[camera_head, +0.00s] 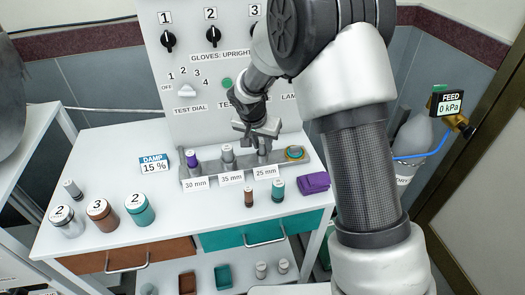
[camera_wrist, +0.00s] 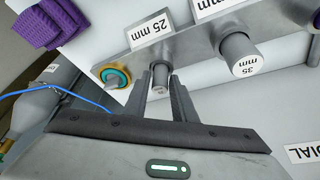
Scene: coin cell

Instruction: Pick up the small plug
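The small plug is a slim grey cylinder (camera_head: 263,149) standing in the metal rack (camera_head: 220,174) above the "25 mm" label. It also shows between the fingers in the wrist view (camera_wrist: 160,80). My gripper (camera_head: 262,136) points down at this plug, with one finger on each side of it. In the wrist view the two fingertips (camera_wrist: 161,76) lie very close to the plug's sides. I cannot tell whether they touch it. The plug appears seated in the rack, its lower part partly hidden.
The wider grey 35 mm plug (camera_wrist: 237,52) stands close beside my gripper. A purple-topped plug (camera_head: 191,158) is at the rack's left. A brass and teal ring (camera_head: 295,153) sits at its right end. A purple cloth (camera_head: 314,182) and small bottles stand nearby; the control panel (camera_head: 215,65) rises behind.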

